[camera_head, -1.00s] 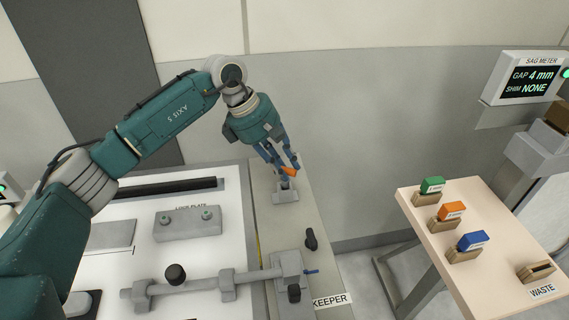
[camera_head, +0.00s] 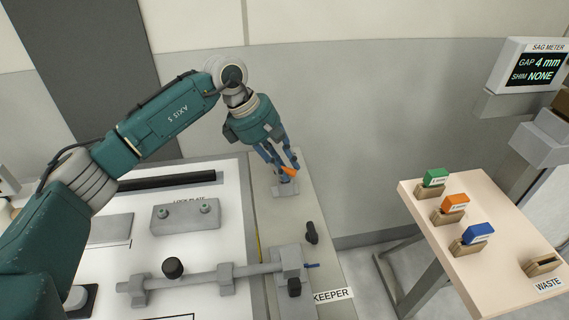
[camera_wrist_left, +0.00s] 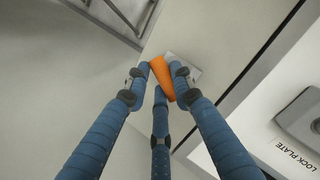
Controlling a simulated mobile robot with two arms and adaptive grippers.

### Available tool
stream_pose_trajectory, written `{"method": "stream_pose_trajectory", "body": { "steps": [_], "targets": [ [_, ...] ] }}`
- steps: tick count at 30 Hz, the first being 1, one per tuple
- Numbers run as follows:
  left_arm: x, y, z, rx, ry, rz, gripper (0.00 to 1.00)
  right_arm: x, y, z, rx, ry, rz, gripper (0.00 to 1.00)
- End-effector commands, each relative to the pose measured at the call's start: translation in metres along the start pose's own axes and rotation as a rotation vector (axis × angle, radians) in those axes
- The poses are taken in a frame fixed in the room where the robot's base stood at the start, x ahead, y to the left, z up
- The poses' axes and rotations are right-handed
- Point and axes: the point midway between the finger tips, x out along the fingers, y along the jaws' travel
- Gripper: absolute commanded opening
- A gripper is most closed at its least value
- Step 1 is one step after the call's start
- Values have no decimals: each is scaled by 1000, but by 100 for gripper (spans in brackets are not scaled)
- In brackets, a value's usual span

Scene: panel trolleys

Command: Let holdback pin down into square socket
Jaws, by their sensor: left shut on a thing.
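The holdback pin shows as an orange piece (camera_head: 289,171) between the fingers of my left gripper (camera_head: 287,166). In the left wrist view the orange piece (camera_wrist_left: 161,76) lies between my blue fingers (camera_wrist_left: 160,84), which are closed around it. The pale grey square socket (camera_head: 284,190) is on the bench strip just below the fingertips. Its grey plate (camera_wrist_left: 185,68) shows partly behind the pin in the left wrist view. The pin's lower end is hidden or too small, so I cannot tell whether it is in the socket. My right gripper is out of view.
The lock plate (camera_head: 186,215) and a long bar with a black knob (camera_head: 173,268) are left of the strip. A black knob (camera_head: 311,233) stands nearer on it. A side table (camera_head: 490,255) holds green, orange and blue tagged blocks. The meter (camera_head: 535,65) reads gap 4 mm, shim none.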

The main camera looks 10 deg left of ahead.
Motion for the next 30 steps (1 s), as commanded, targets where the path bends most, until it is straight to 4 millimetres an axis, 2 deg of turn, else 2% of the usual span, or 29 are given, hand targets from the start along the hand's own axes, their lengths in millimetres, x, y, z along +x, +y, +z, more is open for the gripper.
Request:
{"method": "stream_pose_trajectory", "body": {
  "steps": [4, 5, 7, 8, 19, 30],
  "targets": [
    [4, -1, -2, 0, 0, 0, 0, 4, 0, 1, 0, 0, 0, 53],
    [3, 0, -1, 0, 0, 1, 29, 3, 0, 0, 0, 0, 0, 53],
    [3, 0, -1, 0, 0, 1, 43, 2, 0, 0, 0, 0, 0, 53],
    [3, 0, -1, 0, 0, 1, 45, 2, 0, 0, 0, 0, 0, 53],
    [0, 0, -1, 0, 0, 1, 45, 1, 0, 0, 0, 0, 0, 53],
    [-29, 0, -1, -1, 0, 1, 45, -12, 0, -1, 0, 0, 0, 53]
  ]
}}
